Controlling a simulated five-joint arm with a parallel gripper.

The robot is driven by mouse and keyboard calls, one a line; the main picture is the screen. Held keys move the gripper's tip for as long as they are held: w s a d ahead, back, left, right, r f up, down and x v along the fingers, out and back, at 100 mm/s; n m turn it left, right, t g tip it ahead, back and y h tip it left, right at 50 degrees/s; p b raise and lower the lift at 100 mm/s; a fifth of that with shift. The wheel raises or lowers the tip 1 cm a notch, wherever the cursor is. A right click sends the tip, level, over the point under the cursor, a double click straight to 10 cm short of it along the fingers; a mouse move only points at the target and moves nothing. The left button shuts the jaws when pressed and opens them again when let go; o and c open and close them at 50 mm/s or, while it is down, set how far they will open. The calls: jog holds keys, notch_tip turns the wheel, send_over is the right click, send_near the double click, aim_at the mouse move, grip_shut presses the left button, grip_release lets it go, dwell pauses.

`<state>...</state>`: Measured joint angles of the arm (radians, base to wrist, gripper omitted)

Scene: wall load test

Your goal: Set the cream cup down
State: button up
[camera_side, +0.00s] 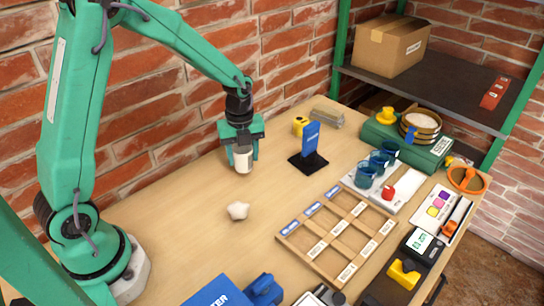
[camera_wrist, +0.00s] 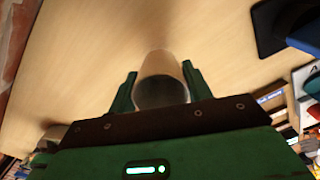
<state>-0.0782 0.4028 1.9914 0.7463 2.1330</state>
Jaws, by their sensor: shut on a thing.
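The cream cup (camera_side: 243,158) is small and pale, and stands out below my gripper (camera_side: 241,150) in the side view. My green gripper is shut on it, with one finger on each side. In the wrist view the cup (camera_wrist: 161,80) sits between the two green fingertips (camera_wrist: 160,84), and its dark round opening faces the camera. The cup looks roughly upright and is close to the wooden table (camera_side: 180,225). I cannot tell whether its base touches the table.
A blue sign on a black base (camera_side: 309,162) stands just right of the cup. A white lump (camera_side: 238,210) lies in front. The table left of the cup is clear.

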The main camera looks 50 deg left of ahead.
aim_at(244, 165)
jog(key=shift+f, duration=2)
jog(key=shift+f, duration=0.1)
jog(key=o, duration=1)
jog(key=shift+c, duration=0.2)
notch_tip(244, 165, up, 12)
jog(key=shift+r, duration=0.25)
